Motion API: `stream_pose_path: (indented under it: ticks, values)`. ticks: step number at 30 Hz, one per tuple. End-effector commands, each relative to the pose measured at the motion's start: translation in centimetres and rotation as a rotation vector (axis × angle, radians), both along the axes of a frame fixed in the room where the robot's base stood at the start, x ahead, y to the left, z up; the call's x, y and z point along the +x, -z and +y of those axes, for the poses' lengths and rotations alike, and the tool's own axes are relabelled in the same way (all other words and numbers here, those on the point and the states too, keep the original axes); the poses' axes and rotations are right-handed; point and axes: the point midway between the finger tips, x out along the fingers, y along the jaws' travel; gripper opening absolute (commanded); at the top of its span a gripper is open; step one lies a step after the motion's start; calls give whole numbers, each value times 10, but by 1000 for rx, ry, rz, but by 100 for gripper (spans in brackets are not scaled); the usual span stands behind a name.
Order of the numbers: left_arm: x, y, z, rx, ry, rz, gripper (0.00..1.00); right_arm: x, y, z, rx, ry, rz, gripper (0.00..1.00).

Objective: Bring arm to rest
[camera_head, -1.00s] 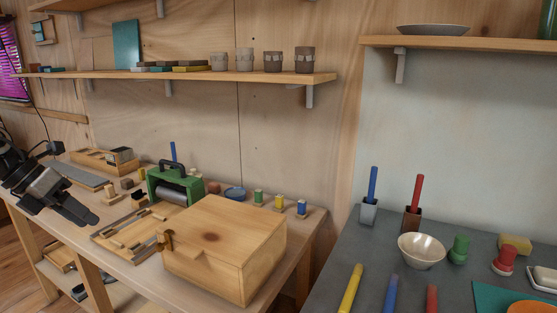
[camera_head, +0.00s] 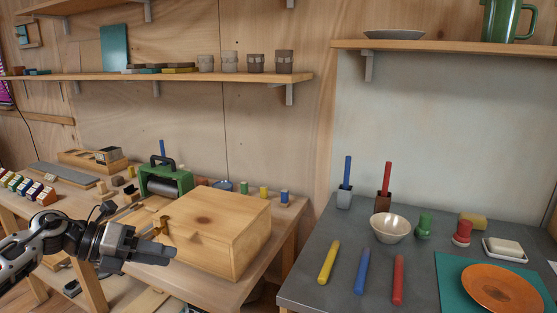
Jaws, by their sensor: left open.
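My left arm comes in from the left in the head view. Its gripper (camera_head: 152,252) is dark grey and points right, in front of the wooden box (camera_head: 221,231) and close to its left front side in the picture. I cannot tell whether it touches the box. The gripper's jaws are seen from the side, with nothing visible between them. My right gripper is not in view.
The wooden workbench (camera_head: 284,226) holds the box, a green roller tool (camera_head: 166,181), spools and a tray. A grey table (camera_head: 309,283) at right carries coloured sticks, a white bowl (camera_head: 390,228) and an orange plate (camera_head: 502,289). Shelves run along the wall above.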

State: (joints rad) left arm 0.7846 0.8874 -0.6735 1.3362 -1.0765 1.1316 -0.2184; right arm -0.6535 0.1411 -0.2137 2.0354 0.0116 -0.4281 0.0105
Motion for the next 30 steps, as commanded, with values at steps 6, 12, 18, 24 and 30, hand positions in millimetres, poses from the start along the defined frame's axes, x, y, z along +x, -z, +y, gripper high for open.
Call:
stream_pose_path:
  ticks: [6,12,18,24,30]
  values:
    - [-35,41,-111,-610,-224,241,40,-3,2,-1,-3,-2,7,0]
    - [-72,92,-126,-1106,-684,651,40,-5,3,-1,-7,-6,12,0]
    - [-148,181,-104,-1406,-1263,1142,40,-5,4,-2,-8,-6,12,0]
    - [-223,233,-96,-1483,-1644,1459,40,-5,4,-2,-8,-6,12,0]
    - [-246,244,-96,-1488,-1746,1544,40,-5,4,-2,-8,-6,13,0]
